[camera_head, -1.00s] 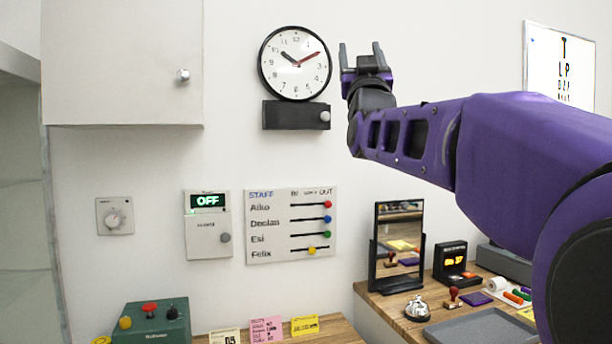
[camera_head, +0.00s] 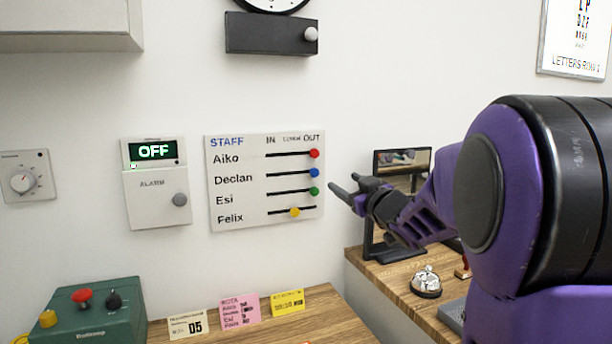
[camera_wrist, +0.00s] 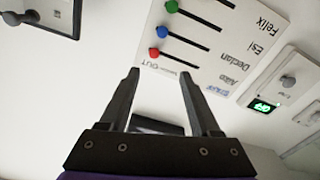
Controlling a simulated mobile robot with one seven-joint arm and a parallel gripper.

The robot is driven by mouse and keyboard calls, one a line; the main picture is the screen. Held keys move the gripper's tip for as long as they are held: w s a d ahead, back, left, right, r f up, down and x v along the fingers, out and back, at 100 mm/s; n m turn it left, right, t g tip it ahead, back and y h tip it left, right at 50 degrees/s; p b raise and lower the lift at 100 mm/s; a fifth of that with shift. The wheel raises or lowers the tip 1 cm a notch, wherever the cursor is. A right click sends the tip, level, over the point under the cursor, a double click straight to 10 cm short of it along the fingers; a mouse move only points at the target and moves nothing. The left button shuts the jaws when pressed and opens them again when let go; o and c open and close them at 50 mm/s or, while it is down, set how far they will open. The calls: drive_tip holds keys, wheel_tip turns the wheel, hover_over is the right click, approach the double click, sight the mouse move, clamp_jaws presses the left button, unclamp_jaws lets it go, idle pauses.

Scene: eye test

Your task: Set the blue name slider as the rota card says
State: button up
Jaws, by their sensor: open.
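The staff board (camera_head: 219,200) hangs on the white wall with slots for Aiko, Declan, Esi and Felix. The blue slider (camera_head: 314,173) is in Declan's row at the OUT end; it also shows in the wrist view (camera_wrist: 163,32). The red slider (camera_head: 314,153) above and green slider (camera_head: 314,191) below are also at OUT. The yellow slider (camera_head: 294,212) is near the middle of Felix's row. The pink rota card (camera_head: 240,312) stands on the desk; its small writing is not clearly readable. My gripper (camera_head: 343,182) is open and empty, just right of the board, apart from the blue slider.
The alarm box (camera_head: 155,205), reading OFF, and a dial (camera_head: 22,183) are left of the board. A mirror (camera_head: 402,162) and bell (camera_head: 426,281) stand right, near my arm. A green button box (camera_head: 95,315) and two other cards are below. The wall before the board is clear.

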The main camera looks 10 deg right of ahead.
sight(315, 173)
drive_tip(key=w+a, duration=0.1)
drive_tip(key=w, duration=0.4)
drive_tip(key=w+a+f, duration=0.1)
drive_tip(key=w, duration=0.5)
drive_tip(key=w+a+f, duration=0.1)
drive_tip(key=w, duration=0.5)
drive_tip(key=shift+w, duration=0.25)
clamp_jaws()
idle(0.9)
